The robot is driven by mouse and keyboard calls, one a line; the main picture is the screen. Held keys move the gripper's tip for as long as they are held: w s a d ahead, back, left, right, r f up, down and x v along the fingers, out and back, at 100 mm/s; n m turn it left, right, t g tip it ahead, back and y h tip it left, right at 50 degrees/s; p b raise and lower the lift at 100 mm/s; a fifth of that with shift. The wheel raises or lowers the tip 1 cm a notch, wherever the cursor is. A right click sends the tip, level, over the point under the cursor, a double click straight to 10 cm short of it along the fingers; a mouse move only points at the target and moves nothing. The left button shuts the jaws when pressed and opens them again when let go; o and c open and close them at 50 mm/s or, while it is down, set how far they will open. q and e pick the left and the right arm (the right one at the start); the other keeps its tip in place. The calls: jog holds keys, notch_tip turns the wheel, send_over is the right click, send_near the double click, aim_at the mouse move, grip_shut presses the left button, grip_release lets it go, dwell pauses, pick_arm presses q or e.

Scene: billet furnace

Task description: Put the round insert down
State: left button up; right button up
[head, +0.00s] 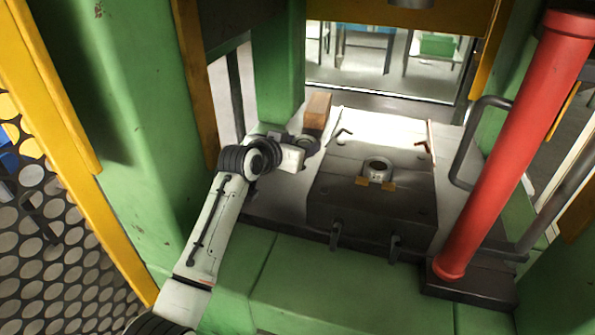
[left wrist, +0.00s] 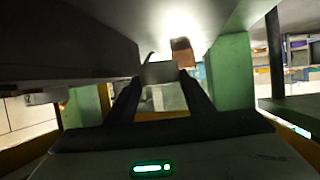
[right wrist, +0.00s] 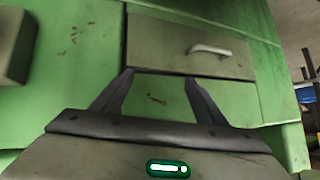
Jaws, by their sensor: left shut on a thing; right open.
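My left gripper (head: 308,146) reaches in from the left, low beside the left side of the dark die block (head: 335,196). It is shut on a grey piece, which I take as the round insert (left wrist: 160,72), seen between the fingertips in the left wrist view. Its round shape cannot be made out there, and the head view barely shows it. A light ring-shaped seat with a dark hole (head: 377,166) is in the top of the die block. My right gripper (right wrist: 160,82) is open and empty, facing a green machine front.
An orange-brown block (head: 317,110) stands just beyond my left gripper. A thick red column (head: 515,145) and a bent dark handle (head: 476,140) are at the right. Green posts (head: 278,65) flank the bed.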

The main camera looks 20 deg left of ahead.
aim_at(300, 175)
pick_arm(q)
jog(key=shift+f+b, duration=0.85)
jog(key=shift+f, duration=1.85)
jog(key=shift+f, duration=0.15)
jog(key=o, duration=1.3)
jog(key=shift+f, duration=0.25)
jog(key=shift+r, duration=0.15)
jog(key=shift+s+r, duration=0.15)
jog(key=shift+s, duration=0.1)
jog(key=shift+p+v, duration=1.3)
jog(key=shift+v, duration=2.2)
